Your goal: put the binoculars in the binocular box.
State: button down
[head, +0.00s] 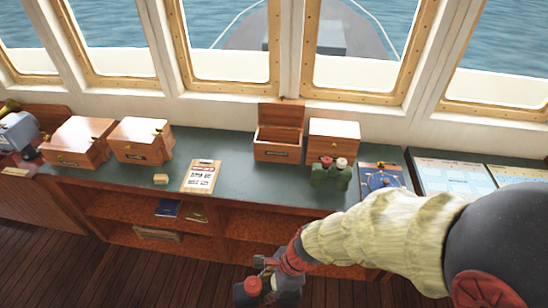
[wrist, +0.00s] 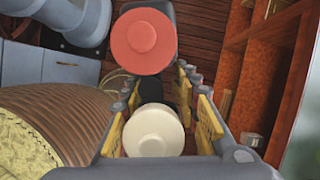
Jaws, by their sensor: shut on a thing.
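My gripper (wrist: 160,90) is shut on a pair of dark grey binoculars (wrist: 142,42), with one red and one cream end cap. The cream-capped barrel is between the yellow finger pads in the wrist view; the red-capped barrel sticks out beyond them. In the head view the held binoculars (head: 252,287) are low, in front of the counter, over the floor. A wooden box with its lid up (head: 278,152) stands on the counter at the back centre. Its label is too small to read. A second, green pair of binoculars (head: 331,177) stands on the counter, right of and in front of that box.
A closed wooden box (head: 334,138) stands right of the open one, and two more (head: 140,141) stand at left. A clipboard (head: 201,176), a small block (head: 161,178) and a blue instrument panel (head: 381,178) lie on the counter (head: 225,150). Open shelves (head: 225,222) are below.

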jog(key=shift+s+a+r+n+g, duration=0.1)
jog(key=shift+a+r+n+g, duration=0.25)
jog(key=shift+r+n, duration=0.35)
jog(key=w+d+f+n+g+h+b, duration=0.2)
jog(key=w+d+f+n+b, duration=0.15)
jog(key=w+n, duration=0.4)
jog(key=w+d+f+n+g+h+b, duration=0.2)
jog(key=w+d+n+b, duration=0.15)
jog(key=w+n, duration=0.4)
jog(key=w+d+f+b, duration=0.4)
jog(key=d+f, duration=0.3)
jog(key=f, duration=0.2)
jog(key=w+d+f+b, duration=0.5)
jog(key=d+f+b, duration=0.2)
jog(key=f, duration=0.3)
jog(key=shift+w+d+t, duration=0.15)
jog(key=shift+d+t, duration=0.2)
